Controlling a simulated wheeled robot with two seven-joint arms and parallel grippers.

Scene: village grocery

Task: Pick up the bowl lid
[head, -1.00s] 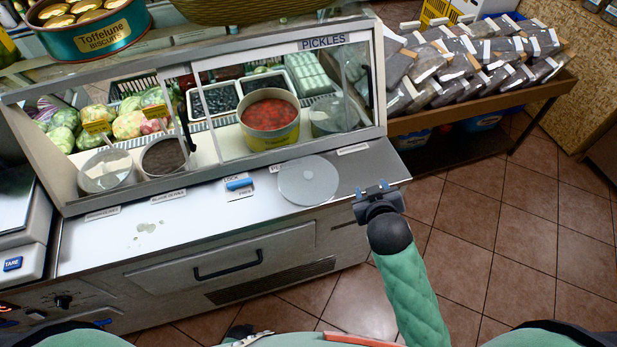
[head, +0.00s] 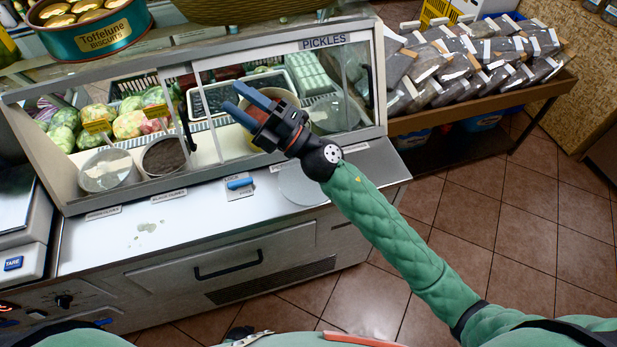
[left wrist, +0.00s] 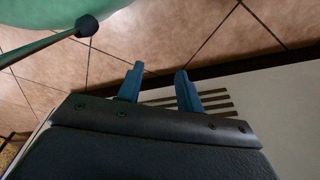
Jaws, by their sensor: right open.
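The bowl lid, a pale round translucent disc (head: 297,187), lies flat on the steel counter ledge; my right wrist and forearm hide part of it. My right gripper (head: 235,99) is open and empty, with blue fingers spread. It is raised above the ledge in front of the display case, up and left of the lid in the picture, and hides most of the bowl of red food (head: 254,138). My left gripper (left wrist: 160,70) shows only in the left wrist view, open and empty, with the floor and a vented pale panel behind it.
The glass display case (head: 215,120) stands behind the ledge with its sliding panes. A scale (head: 18,225) is at the far left. The ledge's left half is mostly clear.

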